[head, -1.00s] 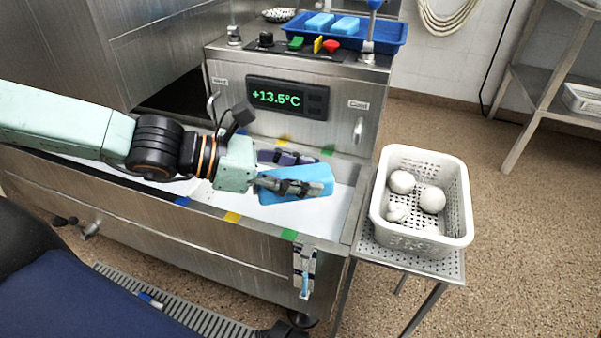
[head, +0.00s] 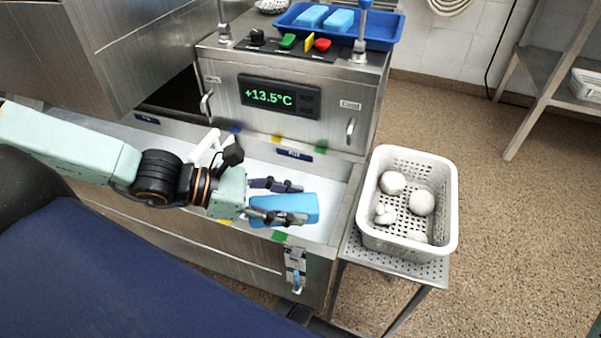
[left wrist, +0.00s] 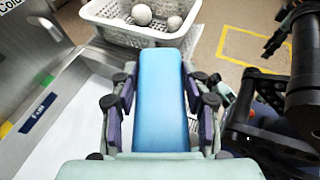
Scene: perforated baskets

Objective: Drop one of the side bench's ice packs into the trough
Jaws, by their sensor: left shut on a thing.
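My left gripper (head: 275,201) is shut on a blue ice pack (head: 297,208) and holds it over the right part of the steel trough (head: 344,203), which has a white interior. In the left wrist view the ice pack (left wrist: 160,100) lies lengthwise between both fingers, with the trough's white interior (left wrist: 75,130) to its left. I cannot tell its exact height above the trough. Two more blue ice packs (head: 338,20) lie in a blue tray (head: 388,27) behind the control panel. My right gripper is not clearly in the head view; dark parts at the right of the left wrist view (left wrist: 258,103) may belong to it.
A white perforated basket (head: 447,215) with several white balls stands on a small steel stand (head: 425,272) right of the trough. The control box (head: 225,90) reads +13.5°C and rises behind the trough. A steel shelf (head: 540,85) stands at the far right.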

